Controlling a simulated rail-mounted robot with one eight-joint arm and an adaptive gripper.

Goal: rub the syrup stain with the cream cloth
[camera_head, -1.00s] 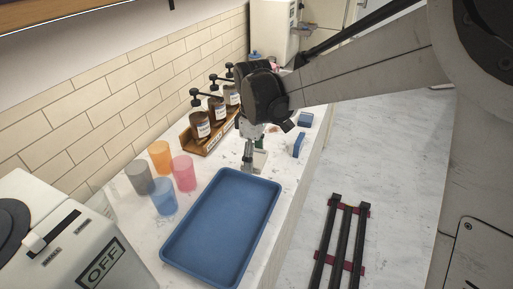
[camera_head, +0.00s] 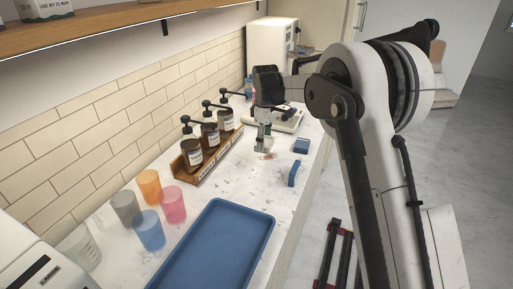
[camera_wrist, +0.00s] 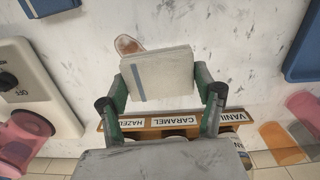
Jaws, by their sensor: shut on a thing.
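The cream cloth (camera_wrist: 160,75) is a folded pale square with a blue stripe. It is held between the fingers of my gripper (camera_wrist: 165,98), which is shut on it. The syrup stain (camera_wrist: 127,44) is a reddish-brown patch on the counter, showing just past the cloth's edge near the striped corner; the cloth may hide part of it. In the head view my gripper (camera_head: 262,146) points down at the counter, with the stain (camera_head: 269,156) right beside its tip. I cannot tell whether the cloth touches the counter.
A wooden rack of syrup bottles (camera_head: 206,158) stands on the wall side, close to my gripper. Blue blocks (camera_head: 301,146) lie to the right. Coloured cups (camera_head: 172,206) and a blue tray (camera_head: 212,248) are nearer the camera.

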